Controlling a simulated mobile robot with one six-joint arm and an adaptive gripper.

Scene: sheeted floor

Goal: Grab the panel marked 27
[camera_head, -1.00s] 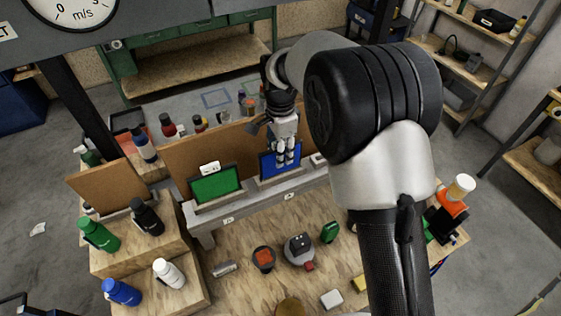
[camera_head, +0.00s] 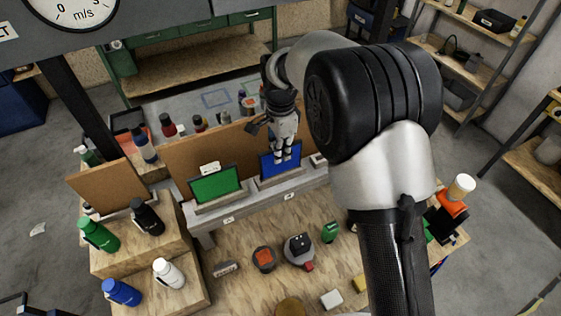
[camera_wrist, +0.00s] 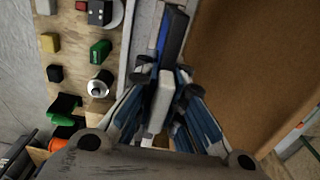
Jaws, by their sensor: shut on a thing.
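A blue panel (camera_head: 268,168) with a dark frame stands in a slot of the grey rack (camera_head: 240,205). A green panel (camera_head: 216,185) with a white tab on top stands in the slot to its left. No number is readable on either panel. My gripper (camera_head: 283,158) is over the blue panel from above, its fingers in front of the panel's face. In the wrist view, my gripper (camera_wrist: 163,88) is shut around a white tab (camera_wrist: 160,103) at the panel's top edge. The blue panel (camera_wrist: 162,34) extends beyond it there. The fingers hide part of the panel.
A brown board (camera_head: 190,155) stands close behind the rack. Bottles, including a black one (camera_head: 147,217), stand on wooden steps at the left. Small items, such as a green block (camera_head: 330,232), lie on the wooden table in front. My arm covers the right side.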

